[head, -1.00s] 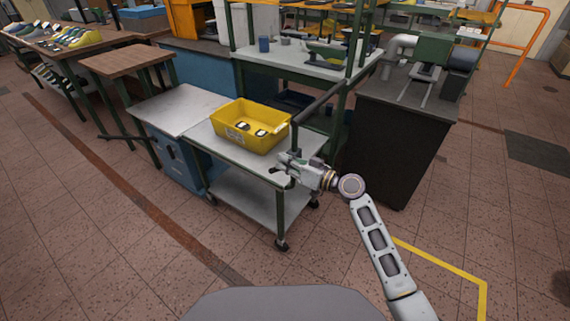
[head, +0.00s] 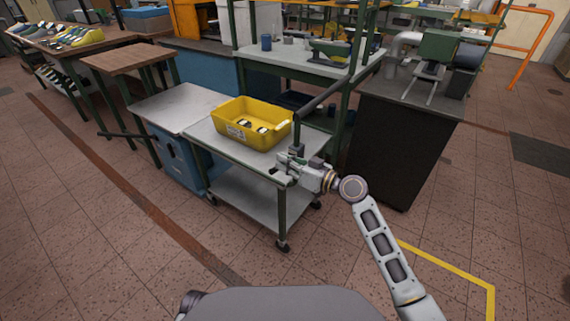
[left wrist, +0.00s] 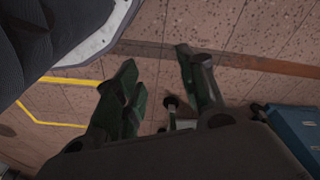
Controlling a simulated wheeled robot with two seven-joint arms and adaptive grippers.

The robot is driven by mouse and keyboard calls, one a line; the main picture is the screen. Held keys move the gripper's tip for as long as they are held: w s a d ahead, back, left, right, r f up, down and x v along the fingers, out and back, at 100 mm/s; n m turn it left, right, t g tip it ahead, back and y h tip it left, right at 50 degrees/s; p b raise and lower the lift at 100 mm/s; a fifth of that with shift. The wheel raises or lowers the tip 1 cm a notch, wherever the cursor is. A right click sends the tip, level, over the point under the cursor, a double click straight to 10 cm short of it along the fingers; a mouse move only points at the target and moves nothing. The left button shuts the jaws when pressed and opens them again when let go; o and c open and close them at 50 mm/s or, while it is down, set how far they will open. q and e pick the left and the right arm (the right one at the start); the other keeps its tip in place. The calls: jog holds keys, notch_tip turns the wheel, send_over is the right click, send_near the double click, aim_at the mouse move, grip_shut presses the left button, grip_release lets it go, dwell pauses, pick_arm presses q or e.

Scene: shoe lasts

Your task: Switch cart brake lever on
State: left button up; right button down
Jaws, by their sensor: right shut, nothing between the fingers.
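The cart (head: 228,148) is a green-framed trolley with a pale top, a lower shelf and dark casters. A dark push bar (head: 322,98) rises at its right end. My right gripper (head: 280,169) is at the cart's near right corner, beside the post below the push bar. It is shut with nothing held. The brake lever cannot be made out; the gripper may cover it, and I cannot tell whether they touch. My left gripper (left wrist: 157,58) shows in the left wrist view, its green-padded fingers spread apart and empty, above the floor.
A yellow crate (head: 229,132) with a few small items stands on the cart. A blue cabinet (head: 177,158) adjoins its left side. A dark cabinet (head: 400,152) with a machine stands to the right, and a green workbench (head: 300,64) behind. The foreground floor is clear.

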pick_arm(q)
jog(key=shift+w+d+r+t+h+b, duration=0.55)
jog(key=shift+d+r+t+b, duration=0.4)
jog(key=shift+r+b, duration=2.9)
jog(key=w+d+f+t+h+b, duration=0.1)
jog(key=d+f+t+b, duration=0.1)
jog(key=f, duration=0.7)
jog(key=shift+w+d+f+h+b, duration=0.3)
jog(key=shift+d+b, duration=0.25)
jog(key=shift+b, duration=0.4)
pick_arm(e)
jog(key=shift+s+a+f+n, duration=0.2)
jog(key=shift+s+f+n, duration=0.05)
jog(key=shift+f+n, duration=0.65)
jog(key=shift+s+a+f+n, duration=0.2)
jog(key=shift+s+f+n, duration=0.1)
jog(key=shift+f+n, duration=0.65)
jog(key=shift+s+a+f+n, duration=0.25)
jog(key=shift+f+n, duration=0.5)
jog(key=shift+n, duration=0.3)
jog(key=shift+d, duration=0.1)
pick_arm(q)
jog(key=shift+s, duration=0.1)
pick_arm(e)
jog(key=shift+r, duration=0.1)
